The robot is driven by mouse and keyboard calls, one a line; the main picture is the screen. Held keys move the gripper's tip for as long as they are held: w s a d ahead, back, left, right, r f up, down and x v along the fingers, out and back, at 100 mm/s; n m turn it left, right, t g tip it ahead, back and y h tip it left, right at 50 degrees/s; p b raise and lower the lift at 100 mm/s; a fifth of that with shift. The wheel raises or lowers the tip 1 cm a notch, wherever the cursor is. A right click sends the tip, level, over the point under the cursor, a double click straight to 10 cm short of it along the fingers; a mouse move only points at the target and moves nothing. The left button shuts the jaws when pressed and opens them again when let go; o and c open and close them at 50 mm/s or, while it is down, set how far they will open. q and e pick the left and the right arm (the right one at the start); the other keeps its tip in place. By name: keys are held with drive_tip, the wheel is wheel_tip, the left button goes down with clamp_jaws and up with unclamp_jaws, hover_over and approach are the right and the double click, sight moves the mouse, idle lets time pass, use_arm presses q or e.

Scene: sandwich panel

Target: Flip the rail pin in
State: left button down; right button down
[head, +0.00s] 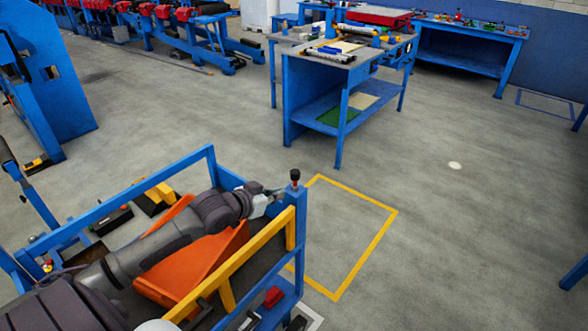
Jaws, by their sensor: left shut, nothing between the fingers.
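A small dark pin with a reddish top (295,176) stands upright on top of the blue corner post of a cart-like frame; it may be the rail pin. A yellow rail (243,262) runs from near this post down to the lower left. My left gripper (278,193) is shut and empty, its fingertips just left of the post, a little below the pin's top. I cannot tell whether it touches the pin or post. My left arm reaches over the frame from the lower left. My right gripper is not in view.
Below my left arm is an orange tilted bin (190,268) inside the blue frame (130,198). A yellow floor outline (397,212) lies right of the post. A blue workbench (345,75) with tools stands behind. The grey floor to the right is clear.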

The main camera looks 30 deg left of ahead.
use_arm(q)
drive_tip(key=w+a+r+t, duration=0.1)
drive_tip(key=w+a+r, duration=0.2)
drive_tip(key=a+r, duration=0.1)
drive_tip(key=shift+r+t, duration=0.3)
drive_tip(key=shift+r, duration=0.55)
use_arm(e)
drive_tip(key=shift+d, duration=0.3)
use_arm(q)
drive_tip(key=shift+a, duration=0.1)
